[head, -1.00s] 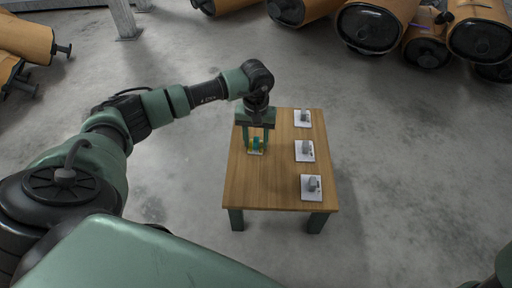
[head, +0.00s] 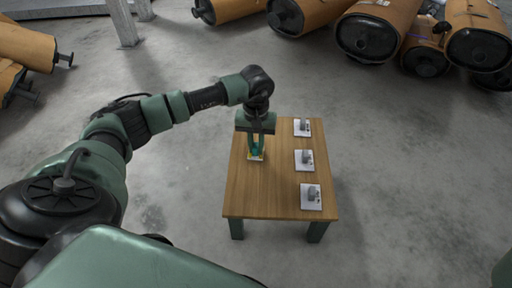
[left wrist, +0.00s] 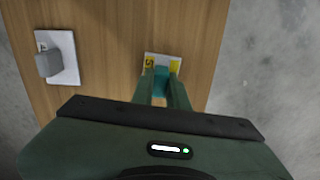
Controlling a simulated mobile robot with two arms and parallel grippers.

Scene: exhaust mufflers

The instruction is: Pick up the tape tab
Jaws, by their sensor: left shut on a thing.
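The tape tab (left wrist: 161,80) is a small teal block on a white card with yellow marks (left wrist: 150,58) in the left wrist view. In the head view the card (head: 256,158) lies on the left part of the wooden table. My left gripper (head: 257,152) reaches down over the card, its fingers (left wrist: 160,88) closed on the teal tab from both sides. The fingers hide much of the tab in the head view. I cannot tell whether the tab is raised off the card. My right gripper is not in view.
The wooden table (head: 262,198) also holds three white cards with grey blocks along its right side: far (head: 302,127), middle (head: 304,160) and near (head: 311,197). Orange mufflers (head: 375,30) lie at the back. The concrete floor around the table is clear.

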